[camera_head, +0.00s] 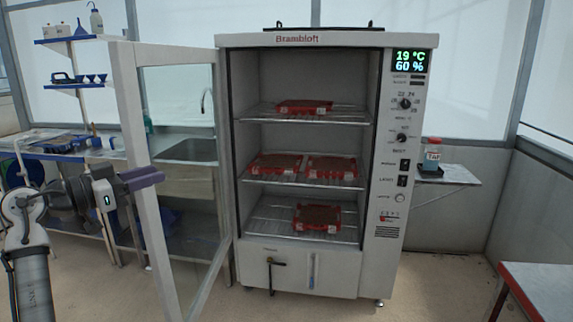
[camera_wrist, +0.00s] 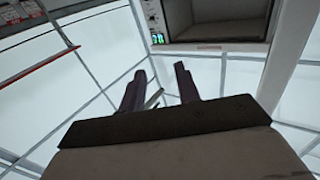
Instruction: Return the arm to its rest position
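My arm (camera_head: 28,248) stands at the left of the head view, bent, with my gripper (camera_head: 160,177) held level and pointing right, in front of the open glass door's frame. In the wrist view my gripper (camera_wrist: 158,82) shows two dark purple fingers standing apart with nothing held between them. The white cabinet (camera_head: 318,40) stands to the right of the gripper, and the gripper appears clear of its shelves. In the head view the fingers overlap the door frame; whether they touch it cannot be told.
The cabinet's glass door (camera_head: 128,130) stands open to the left, close to my gripper. Red trays of soil (camera_head: 303,107) sit on the cabinet's three shelves. A sink bench (camera_head: 185,152) is behind the door. A red-edged table (camera_head: 540,285) is at lower right. Floor in front is clear.

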